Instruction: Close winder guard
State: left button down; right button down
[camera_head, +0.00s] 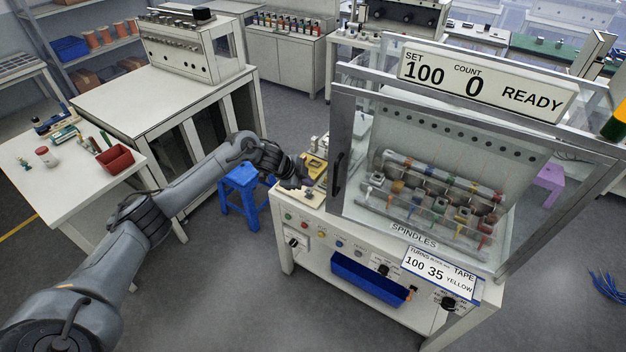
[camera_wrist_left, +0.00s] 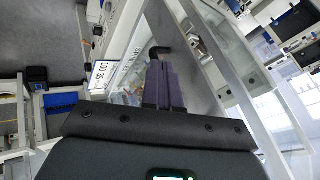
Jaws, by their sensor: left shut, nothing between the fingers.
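The winder guard (camera_head: 346,125) is a clear panel in a grey frame on the winder. It stands in front of the spindles (camera_head: 430,195), which show through it; I cannot tell whether it is fully closed. Its dark handle (camera_head: 337,175) is on the left frame post. My left gripper (camera_head: 303,182) is shut and empty, just left of the handle. In the left wrist view the shut fingers (camera_wrist_left: 163,82) point toward a dark piece (camera_wrist_left: 160,51), likely the handle, near the guard's grey frame (camera_wrist_left: 207,65). Contact is unclear. My right gripper is out of view.
The winder's front panel has buttons, knobs and a blue bin (camera_head: 368,278). A yellow part (camera_head: 313,168) lies at the winder's left end. A blue stool (camera_head: 240,192) stands left of it. A white table (camera_head: 65,160) with a red bin (camera_head: 114,158) is at the left.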

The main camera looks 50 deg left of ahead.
pick_arm(q)
jog(key=w+d+f+m+t+h+b, duration=0.1)
jog(key=w+d+m+t, duration=0.2)
jog(key=d, duration=0.5)
jog(key=w+d+f+m+t+h+b, duration=0.1)
jog(key=w+d+m+t+b, duration=0.15)
jog(key=d, duration=0.65)
jog(key=n+t+y+b, duration=0.2)
jog(key=n+t+y, duration=0.15)
jog(key=y, duration=0.55)
send_near(351, 173)
jog(key=shift+m+t, duration=0.3)
jog(key=x, duration=0.7)
jog(key=shift+d, duration=0.1)
jog(key=shift+f, duration=0.1)
